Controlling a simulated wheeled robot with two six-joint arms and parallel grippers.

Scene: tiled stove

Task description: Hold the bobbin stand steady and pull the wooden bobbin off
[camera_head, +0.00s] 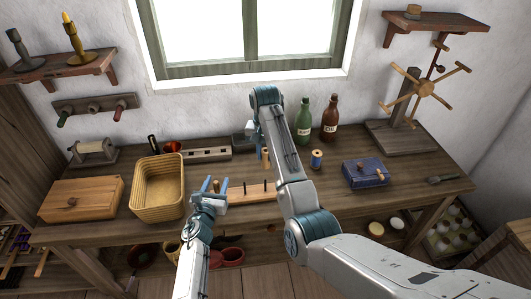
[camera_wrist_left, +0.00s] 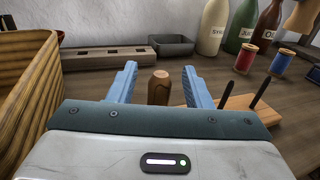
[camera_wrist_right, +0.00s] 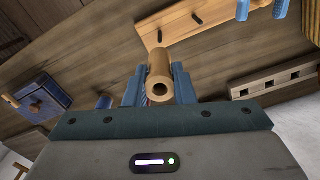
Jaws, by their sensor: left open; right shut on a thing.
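The bobbin stand (camera_head: 258,198) is a pale wooden board with dark upright pegs on the table; it also shows in the left wrist view (camera_wrist_left: 236,111) and right wrist view (camera_wrist_right: 182,27). My left gripper (camera_head: 215,186) is open at its left end. A brown rounded wooden grip (camera_wrist_left: 159,86) stands between the spread fingers, with gaps visible beside it. My right gripper (camera_wrist_right: 158,88) is shut on the tan wooden bobbin (camera_wrist_right: 160,72), whose hollow end faces the wrist camera. The bobbin also shows in the head view (camera_head: 265,154), beyond the stand and off its pegs.
A wicker basket (camera_head: 158,187) stands left of the stand. A blue spool (camera_head: 316,159), a blue box (camera_head: 365,173) and bottles (camera_head: 303,119) stand to the right. A slotted wooden block (camera_head: 207,154) lies at the back. My right arm crosses the middle of the table.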

